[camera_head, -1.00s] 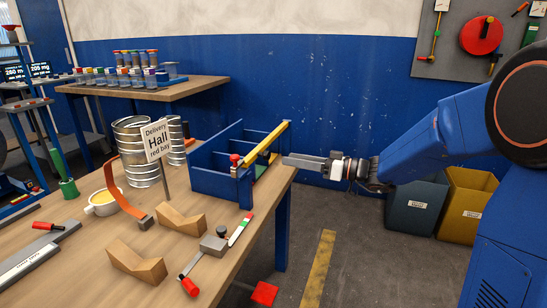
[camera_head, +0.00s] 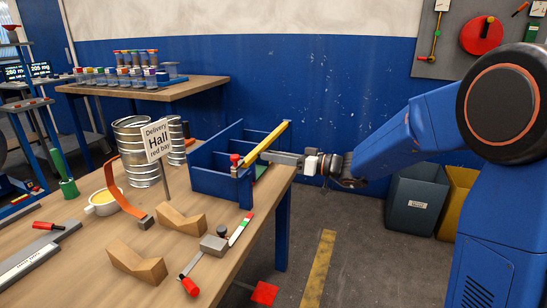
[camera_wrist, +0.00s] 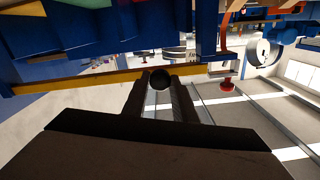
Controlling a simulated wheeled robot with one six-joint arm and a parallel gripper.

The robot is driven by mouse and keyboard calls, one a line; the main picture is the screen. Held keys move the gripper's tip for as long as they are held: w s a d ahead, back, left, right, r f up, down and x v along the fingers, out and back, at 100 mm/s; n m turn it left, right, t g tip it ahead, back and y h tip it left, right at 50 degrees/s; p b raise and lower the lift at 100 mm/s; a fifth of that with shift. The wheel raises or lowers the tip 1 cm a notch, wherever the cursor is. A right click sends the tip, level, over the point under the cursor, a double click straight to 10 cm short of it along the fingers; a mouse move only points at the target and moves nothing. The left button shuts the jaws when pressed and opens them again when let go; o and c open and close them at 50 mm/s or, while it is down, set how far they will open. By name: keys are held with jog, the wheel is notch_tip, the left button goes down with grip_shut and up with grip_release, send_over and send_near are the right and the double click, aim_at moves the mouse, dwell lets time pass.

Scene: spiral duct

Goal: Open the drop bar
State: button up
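The drop bar is a yellow bar (camera_head: 265,143) along the open right side of a blue divided bin (camera_head: 213,182) on the wooden bench. A red knob (camera_head: 234,158) stands on the near post at the bar's lower end. In the wrist view the bar (camera_wrist: 75,82) runs across, just ahead of my fingers. My gripper (camera_head: 270,157) reaches in from the right, close to the bar's middle. In the wrist view its fingers (camera_wrist: 160,84) are apart, with a dark round knob (camera_wrist: 160,78) between their tips. I cannot tell whether they touch it.
A delivery sign (camera_head: 157,140), metal cans (camera_head: 135,150) and wooden V-blocks (camera_head: 138,263) stand left of the bin. A clamp tool (camera_head: 214,245) lies near the bench's front edge.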

grip_shut()
jog(key=w+d+r+m, duration=0.1)
jog(key=w+r+m, duration=0.25)
jog(key=r, duration=0.65)
jog(key=w+d+r+m, duration=0.2)
jog(key=w+r+m, duration=0.15)
jog(key=r, duration=0.75)
jog(key=w+d+r+m, duration=0.2)
jog(key=w+r+m, duration=0.2)
jog(key=w, duration=0.3)
jog(key=w+d+r+m, duration=0.3)
jog(key=w+r, duration=0.3)
jog(key=w, duration=0.2)
jog(key=shift+w+r+m, duration=0.2)
jog(key=shift+w+m, duration=0.1)
jog(key=shift+m, duration=0.1)
jog(key=shift+d, duration=0.1)
